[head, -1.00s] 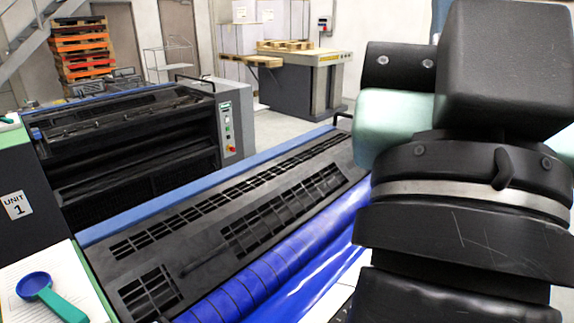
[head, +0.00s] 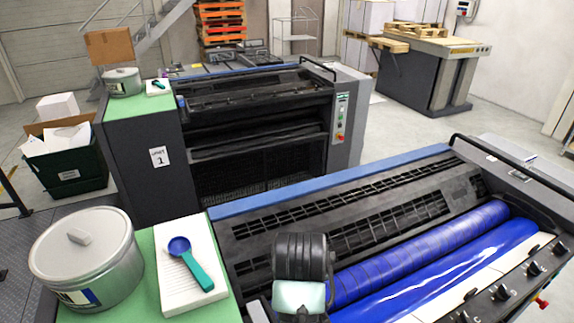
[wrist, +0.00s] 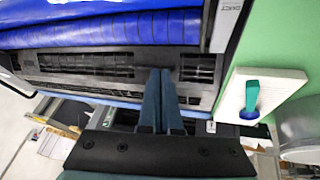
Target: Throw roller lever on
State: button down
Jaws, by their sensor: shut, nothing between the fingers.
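No lever that I can clearly name as the roller lever shows; it may be hidden by my arm or out of view. Blue ink rollers (head: 420,245) lie along the near press unit, and they also show at the top of the wrist view (wrist: 110,30). My gripper (wrist: 161,72) is shut and empty in the wrist view, its two dark fingers together in front of the black slotted guard (wrist: 85,67). In the head view my arm stands before the left end of the rollers and hides part of them. A label, too small to read surely, sits on a pale side plate (wrist: 226,18).
A grey ink can (head: 87,262) and a white pad (head: 180,290) with a blue-and-green scoop (head: 190,262) stand on the green top at left. Black knobs (head: 502,292) line the right front panel. A black rail (head: 500,150) rises at the right end.

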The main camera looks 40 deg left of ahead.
jog(key=s+d+f+n+g+h+p, duration=0.1)
jog(key=s+f+n+g+h+p, duration=0.1)
jog(key=s, duration=0.8)
notch_tip(320, 180, down, 3)
jog(key=g+h, duration=0.1)
jog(key=g, duration=0.1)
jog(key=shift+s+d+g+h, duration=0.15)
jog(key=shift+d+g+h, duration=0.15)
jog(key=shift+d+g, duration=0.1)
jog(key=shift+f, duration=0.1)
notch_tip(320, 180, down, 10)
jog(key=shift+d+p, duration=0.2)
jog(key=shift+p, duration=0.2)
